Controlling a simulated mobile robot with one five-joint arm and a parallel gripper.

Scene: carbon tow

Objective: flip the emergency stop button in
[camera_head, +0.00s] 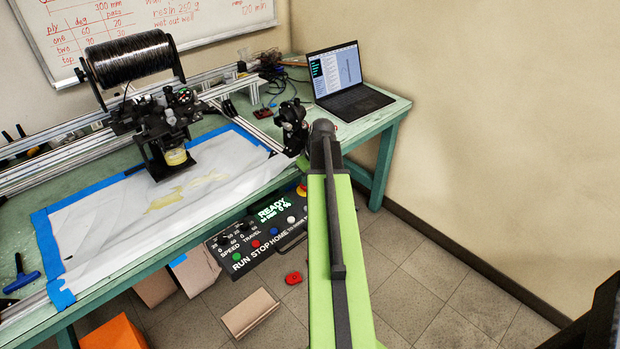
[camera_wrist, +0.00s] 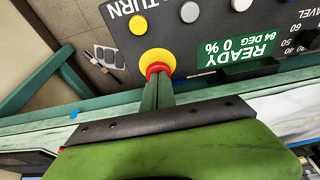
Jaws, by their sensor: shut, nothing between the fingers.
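The emergency stop button is a red knob on a yellow round base (camera_wrist: 156,60) at the panel's edge in the wrist view. In the head view, part of the emergency stop button (camera_head: 301,190) shows beside my green arm, which covers the rest. My gripper (camera_wrist: 158,82) is shut and empty, its narrow fingertips right at the red knob in the wrist view. I cannot tell whether they touch it. The fingertips hide part of the knob. The black control panel (camera_head: 236,262) carries a READY display, dials and coloured buttons on the front of the green bench.
The bench (camera_head: 398,108) holds a laptop (camera_head: 352,103), a black spool (camera_head: 131,63) over a machine head, and white sheeting edged with blue tape. A red object (camera_head: 293,278) and cardboard pieces (camera_head: 250,313) lie on the floor. Open floor is at the right.

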